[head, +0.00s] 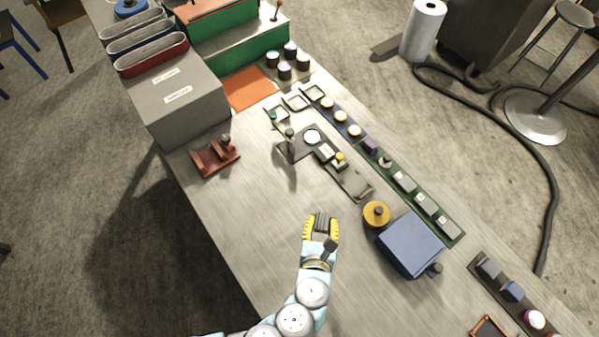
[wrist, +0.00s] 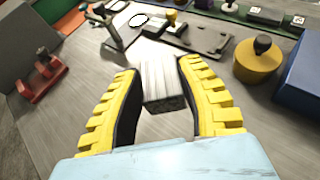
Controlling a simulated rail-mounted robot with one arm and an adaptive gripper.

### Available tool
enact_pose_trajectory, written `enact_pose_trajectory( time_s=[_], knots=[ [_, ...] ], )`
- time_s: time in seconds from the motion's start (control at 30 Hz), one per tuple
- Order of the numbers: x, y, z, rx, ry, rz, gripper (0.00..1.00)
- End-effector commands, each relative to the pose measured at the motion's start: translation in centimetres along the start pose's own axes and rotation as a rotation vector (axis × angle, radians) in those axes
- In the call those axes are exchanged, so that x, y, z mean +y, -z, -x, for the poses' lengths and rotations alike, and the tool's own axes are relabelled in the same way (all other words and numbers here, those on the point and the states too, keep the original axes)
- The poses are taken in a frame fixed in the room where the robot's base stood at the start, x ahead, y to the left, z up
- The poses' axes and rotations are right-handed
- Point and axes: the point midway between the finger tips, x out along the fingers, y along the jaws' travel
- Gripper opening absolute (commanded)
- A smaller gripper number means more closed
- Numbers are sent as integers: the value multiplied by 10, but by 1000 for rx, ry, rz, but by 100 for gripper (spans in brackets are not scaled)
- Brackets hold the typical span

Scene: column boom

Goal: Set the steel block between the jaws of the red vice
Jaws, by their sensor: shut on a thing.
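My gripper (head: 321,228) has yellow ribbed fingers and is over the middle of the bench. In the wrist view the fingers (wrist: 162,95) are closed around the steel block (wrist: 163,78), a grey brushed bar between them. The block's far end points toward the back of the bench. The red vice (head: 215,157) stands at the left edge of the bench, up and left of my gripper. It also shows at the left of the wrist view (wrist: 40,80), apart from the block. Its jaws look empty.
A small stand (head: 290,145) with a dark base stands between gripper and vice, toward the back. A yellow round knob (head: 376,213) and a blue box (head: 410,244) are to the right. A grey cabinet (head: 180,105) stands behind the vice. Bench surface left of my gripper is clear.

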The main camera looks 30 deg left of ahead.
Motion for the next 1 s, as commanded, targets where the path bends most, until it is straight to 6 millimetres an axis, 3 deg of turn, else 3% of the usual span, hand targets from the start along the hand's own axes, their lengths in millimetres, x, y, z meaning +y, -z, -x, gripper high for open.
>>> enact_pose_trajectory(
  time_s=[0.17,1.0],
  knots=[
    [4,9,-3,-4,-14,11,0],
    [-3,13,-99,-7,-12,10,0]
  ],
)
